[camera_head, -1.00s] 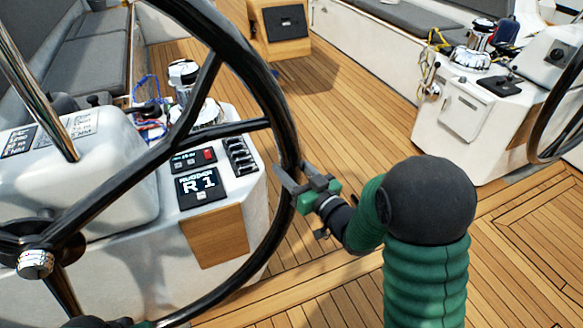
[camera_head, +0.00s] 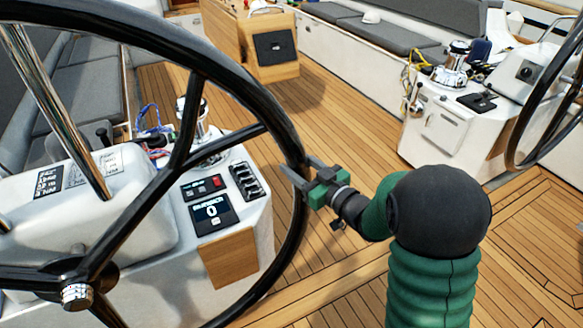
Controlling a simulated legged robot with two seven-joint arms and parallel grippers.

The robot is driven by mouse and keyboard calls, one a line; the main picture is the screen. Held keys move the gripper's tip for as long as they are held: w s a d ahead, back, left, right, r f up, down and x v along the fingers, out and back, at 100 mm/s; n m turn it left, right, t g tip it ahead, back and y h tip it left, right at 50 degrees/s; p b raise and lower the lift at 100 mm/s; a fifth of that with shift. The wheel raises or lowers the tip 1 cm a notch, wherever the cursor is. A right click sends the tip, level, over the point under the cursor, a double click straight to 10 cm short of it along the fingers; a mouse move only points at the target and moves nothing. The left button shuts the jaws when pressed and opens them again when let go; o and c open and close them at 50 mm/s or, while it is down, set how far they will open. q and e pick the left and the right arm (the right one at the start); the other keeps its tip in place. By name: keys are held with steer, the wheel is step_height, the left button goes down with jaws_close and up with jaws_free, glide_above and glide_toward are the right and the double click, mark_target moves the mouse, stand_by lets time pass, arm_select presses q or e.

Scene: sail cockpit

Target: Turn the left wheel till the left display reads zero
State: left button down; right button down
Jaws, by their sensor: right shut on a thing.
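The left wheel (camera_head: 294,139) is large and black, with spokes running to a chrome-capped hub (camera_head: 77,295) at lower left. My right gripper (camera_head: 297,176) is shut on the wheel's rim at its right side. The left display (camera_head: 212,211) is a small dark screen on the white console, seen behind the wheel. It reads 0 under a line of small text. My left gripper is out of view.
The white console (camera_head: 120,215) stands behind the wheel, with a switch panel (camera_head: 246,181) and a chrome winch (camera_head: 192,115). A second console (camera_head: 440,125) and wheel (camera_head: 520,140) stand at right. Open teak deck (camera_head: 345,120) lies between.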

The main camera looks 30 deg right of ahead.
steer(key=shift+d+f, duration=0.15)
steer(key=shift+d, duration=0.4)
steer(key=shift+a, duration=0.2)
steer(key=c, duration=1)
jaws_free()
steer(key=shift+a+r, duration=0.25)
steer(key=o, duration=0.3)
steer(key=shift+a, duration=0.3)
steer(key=shift+d+f, duration=0.15)
steer(key=shift+d, duration=0.35)
steer(key=v, duration=0.7)
steer(key=shift+s+a, duration=0.15)
arm_select(q)
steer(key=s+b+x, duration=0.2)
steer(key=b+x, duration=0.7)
steer(key=b, duration=0.1)
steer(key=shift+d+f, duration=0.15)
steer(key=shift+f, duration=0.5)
arm_select(e)
steer(key=v, duration=0.9)
steer(key=shift+s, duration=0.2)
